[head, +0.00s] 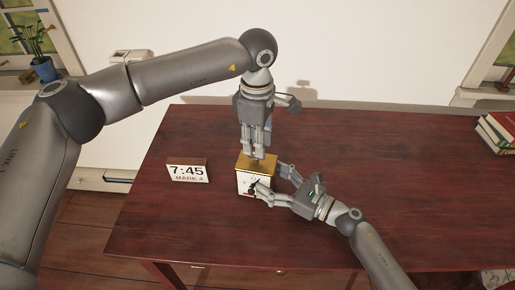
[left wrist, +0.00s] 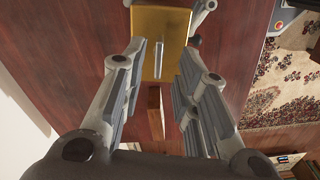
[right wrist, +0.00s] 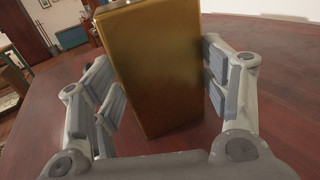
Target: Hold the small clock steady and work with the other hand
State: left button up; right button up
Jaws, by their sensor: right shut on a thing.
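The small clock (head: 243,183) is a gold box with a white face and dark hands, upright on the dark red table. My right gripper (head: 273,181) is shut on it, one finger across the front of the face and the other behind. The clock's plain gold side (right wrist: 163,75) fills the space between the fingers in the right wrist view. My left gripper (head: 257,155) points down just above the clock's top. In the left wrist view its fingers are apart, with the gold top (left wrist: 173,30) and a thin grey pin (left wrist: 159,60) on it beyond them.
A small card (head: 187,172) reading "7:45 MARK 4" stands left of the clock. Books (head: 496,132) lie at the table's far right. The table (head: 400,165) is clear between the clock and books. A potted plant (head: 45,68) is at the window on the left.

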pick_arm(q)
notch_tip(320, 180, up, 9)
jog(key=shift+f, duration=0.15)
dwell(0.4)
jog(key=w+a+f+n+h, duration=0.1)
jog(key=a+h, duration=0.4)
jog(key=shift+n+g, duration=0.3)
jog(key=shift+g, duration=0.1)
jog(key=x, duration=1.1)
jog(key=shift+a+f, duration=0.1)
jog(key=shift+f, duration=0.35)
jog(key=shift+y, duration=0.3)
jog(key=shift+c, duration=0.3)
grip_shut()
